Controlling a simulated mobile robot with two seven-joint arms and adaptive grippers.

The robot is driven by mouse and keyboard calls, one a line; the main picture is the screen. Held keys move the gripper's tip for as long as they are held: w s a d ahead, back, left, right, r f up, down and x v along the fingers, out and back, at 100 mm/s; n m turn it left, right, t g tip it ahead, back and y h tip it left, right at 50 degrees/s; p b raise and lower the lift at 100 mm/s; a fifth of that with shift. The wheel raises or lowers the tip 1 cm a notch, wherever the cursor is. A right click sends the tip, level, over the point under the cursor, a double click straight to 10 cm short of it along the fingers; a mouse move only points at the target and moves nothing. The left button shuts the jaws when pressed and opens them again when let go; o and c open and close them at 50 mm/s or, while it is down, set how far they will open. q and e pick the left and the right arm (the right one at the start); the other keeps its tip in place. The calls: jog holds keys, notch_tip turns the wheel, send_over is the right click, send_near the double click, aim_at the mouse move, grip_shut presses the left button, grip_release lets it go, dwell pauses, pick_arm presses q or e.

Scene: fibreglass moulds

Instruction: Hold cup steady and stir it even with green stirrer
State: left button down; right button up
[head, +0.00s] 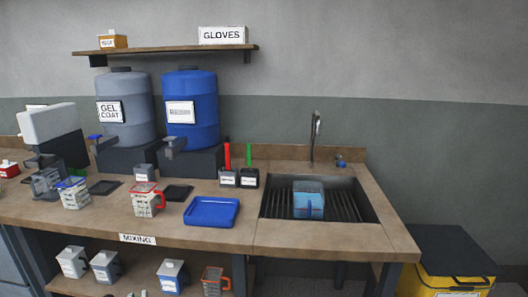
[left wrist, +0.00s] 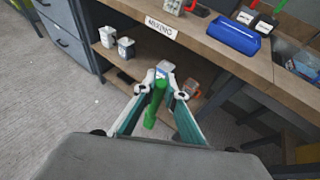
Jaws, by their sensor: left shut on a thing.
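My left gripper (left wrist: 163,92) is shut on a green rod-like stirrer (left wrist: 154,103) in the left wrist view. It hangs in the air in front of the bench, above the floor. On the bench stand a clear cup with a red rim and handle (head: 147,202) and a clear cup with blue on top (head: 74,194). I cannot tell which cup is the task's. A green handle (head: 249,153) and a red handle (head: 227,156) stand upright in dark pots.
A blue tray (head: 211,224) lies on the bench, left of a sink (head: 275,207) with a light-blue container (head: 308,200) in it. Grey and blue drums (head: 190,85) stand behind.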

pick_arm(q)
jog(key=shift+n+y, duration=0.4)
jog(key=shift+y, duration=0.1)
jog(key=s+d+r, duration=0.1)
jog(key=r, duration=0.1)
jog(key=s+d+r, duration=0.1)
jog(key=d+r, duration=0.1)
jog(key=shift+s+d, duration=0.15)
jog(key=shift+d, duration=0.15)
jog(key=shift+f, duration=0.15)
